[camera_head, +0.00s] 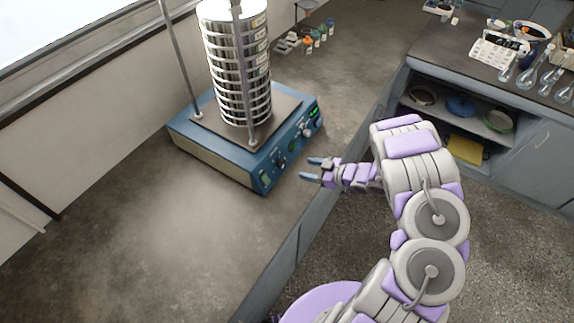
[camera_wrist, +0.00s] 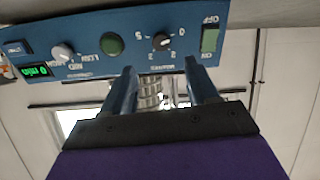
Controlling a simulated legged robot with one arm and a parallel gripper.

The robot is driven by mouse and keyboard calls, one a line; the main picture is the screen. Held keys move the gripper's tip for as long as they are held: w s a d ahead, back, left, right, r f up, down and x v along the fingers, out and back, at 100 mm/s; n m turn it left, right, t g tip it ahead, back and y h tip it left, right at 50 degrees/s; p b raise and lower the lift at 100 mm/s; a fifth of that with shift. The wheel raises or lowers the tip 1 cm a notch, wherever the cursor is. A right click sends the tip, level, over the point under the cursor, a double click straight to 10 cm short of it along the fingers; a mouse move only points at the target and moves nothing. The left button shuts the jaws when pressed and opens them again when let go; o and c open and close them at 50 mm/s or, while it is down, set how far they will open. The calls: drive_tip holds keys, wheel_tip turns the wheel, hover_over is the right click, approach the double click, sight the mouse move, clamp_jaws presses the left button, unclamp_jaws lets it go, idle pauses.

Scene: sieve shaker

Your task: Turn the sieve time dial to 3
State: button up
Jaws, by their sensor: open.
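The blue sieve shaker (camera_head: 215,165) stands on the bench in the head view, with a tall stack of metal sieves (camera_head: 238,70) on top. In the wrist view its panel appears upside down. A black dial (camera_wrist: 161,41) has numbers around it, including 0, 2 and 3; its exact pointer setting is too blurred to read. A pale knob (camera_wrist: 63,51) with LOW, MED and HIGH markings sits farther left. My gripper (camera_head: 313,169) is open and empty, in front of the panel and apart from it. In the wrist view its fingers (camera_wrist: 160,72) lie on either side below the black dial.
The panel also has a green round button (camera_wrist: 112,44), a green ON/OFF switch (camera_wrist: 209,40) and a lit display (camera_wrist: 36,71) reading 0 min. Small bottles (camera_head: 315,38) stand behind the shaker. Bare bench (camera_head: 130,235) lies left of it.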

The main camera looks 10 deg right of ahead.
sight(284, 164)
drive_tip(key=x, duration=1)
drive_tip(key=shift+w+a, duration=0.15)
drive_tip(key=shift+w, duration=0.05)
drive_tip(key=c, duration=1)
drive_tip(key=shift+c, duration=0.2)
